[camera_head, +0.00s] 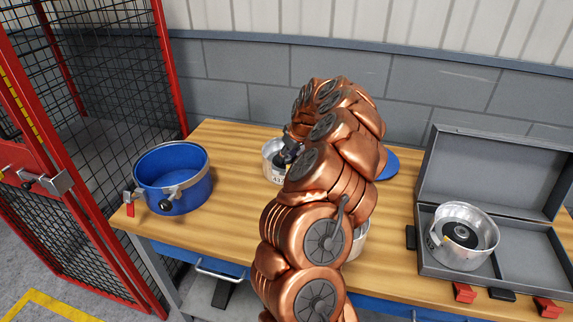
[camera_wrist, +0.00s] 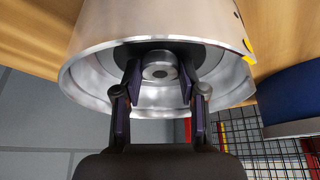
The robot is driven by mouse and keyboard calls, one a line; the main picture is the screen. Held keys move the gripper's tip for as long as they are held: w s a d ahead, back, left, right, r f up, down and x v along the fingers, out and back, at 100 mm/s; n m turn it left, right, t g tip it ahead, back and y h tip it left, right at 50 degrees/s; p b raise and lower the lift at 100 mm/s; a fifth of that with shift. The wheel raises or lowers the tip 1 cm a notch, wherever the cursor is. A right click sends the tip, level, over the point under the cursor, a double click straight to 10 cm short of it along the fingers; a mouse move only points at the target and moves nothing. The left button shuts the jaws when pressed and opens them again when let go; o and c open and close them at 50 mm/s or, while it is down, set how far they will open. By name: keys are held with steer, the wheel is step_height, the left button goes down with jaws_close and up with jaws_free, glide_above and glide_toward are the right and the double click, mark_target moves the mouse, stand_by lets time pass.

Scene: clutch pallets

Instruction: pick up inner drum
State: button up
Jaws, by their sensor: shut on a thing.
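A silver drum (camera_head: 272,171) with a printed label stands near the back of the wooden table, partly hidden by my copper arm. My gripper (camera_head: 289,152) is at its open top, mostly covered by the arm. In the wrist view the gripper (camera_wrist: 161,78) reaches inside the silver rim (camera_wrist: 90,85), its two fingers shut on the round metal hub (camera_wrist: 160,70) at the drum's centre. A yellow mark shows on the drum's outer wall. I cannot tell whether the drum is clear of the table.
A blue drum (camera_head: 172,186) with clamps stands at the table's left. A grey open case (camera_head: 490,195) at right holds another silver drum (camera_head: 465,238). A silver part (camera_head: 361,238) and a blue disc (camera_head: 390,163) are partly behind my arm. A red mesh cage (camera_head: 112,110) borders the left.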

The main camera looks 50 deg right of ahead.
steer(key=shift+f, duration=0.1)
jaws_close()
stand_by(0.3)
